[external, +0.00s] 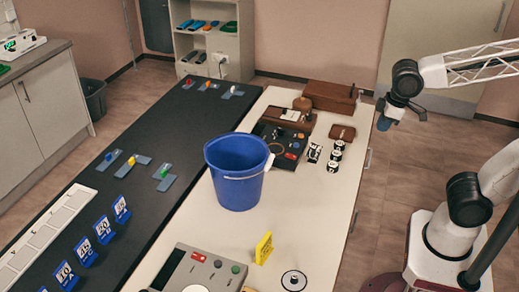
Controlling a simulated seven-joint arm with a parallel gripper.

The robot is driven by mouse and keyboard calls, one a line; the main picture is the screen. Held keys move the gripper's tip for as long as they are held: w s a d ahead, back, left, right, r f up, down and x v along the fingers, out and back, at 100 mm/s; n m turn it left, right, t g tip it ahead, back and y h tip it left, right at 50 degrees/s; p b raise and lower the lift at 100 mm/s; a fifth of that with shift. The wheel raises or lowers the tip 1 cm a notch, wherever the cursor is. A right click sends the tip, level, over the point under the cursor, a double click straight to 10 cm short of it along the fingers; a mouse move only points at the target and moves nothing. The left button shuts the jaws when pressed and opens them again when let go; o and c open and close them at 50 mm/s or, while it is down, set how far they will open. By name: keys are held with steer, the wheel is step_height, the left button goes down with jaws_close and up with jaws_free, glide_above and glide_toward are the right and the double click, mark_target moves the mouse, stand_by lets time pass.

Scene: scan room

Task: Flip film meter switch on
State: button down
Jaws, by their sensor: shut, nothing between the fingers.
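My gripper (386,118) hangs at the upper right, past the right edge of the white bench (316,217), with the arm reaching in from the right. It is shut and empty, apart from everything on the bench. No film meter is clearly labelled. A dark panel device (277,151) with red and blue parts sits at the back of the bench, left of my gripper. A grey device (197,270) with a screen and red and green knobs sits at the front, cut off by the frame. I cannot make out a switch or its position on either.
A blue bucket (236,175) stands mid-bench between the devices. Black-and-white cans (335,157), a brown case (331,97) and a small brown box (342,132) are at the back right. A yellow sign (264,248) and a round disc (293,281) stand in front.

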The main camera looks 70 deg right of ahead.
steer(key=w+a+r+n, duration=0.1)
steer(key=w+a+n, duration=0.1)
steer(key=w+a, duration=0.35)
steer(key=w+a+r+n, duration=0.2)
steer(key=w, duration=0.7)
steer(key=n, duration=1.2)
glide_above(195, 254)
steer(key=s, duration=0.2)
steer(key=s+x, duration=0.3)
steer(key=x, duration=1.2)
steer(key=shift+s+a+f+g, duration=0.15)
steer(key=shift+s+f+g, duration=0.1)
steer(key=shift+g, duration=0.15)
steer(key=shift+f, duration=0.1)
steer(key=f, duration=0.4)
steer(key=w+f, duration=0.1)
steer(key=f, duration=0.4)
steer(key=w+f, duration=0.1)
steer(key=f, duration=0.3)
steer(key=shift+f, duration=0.35)
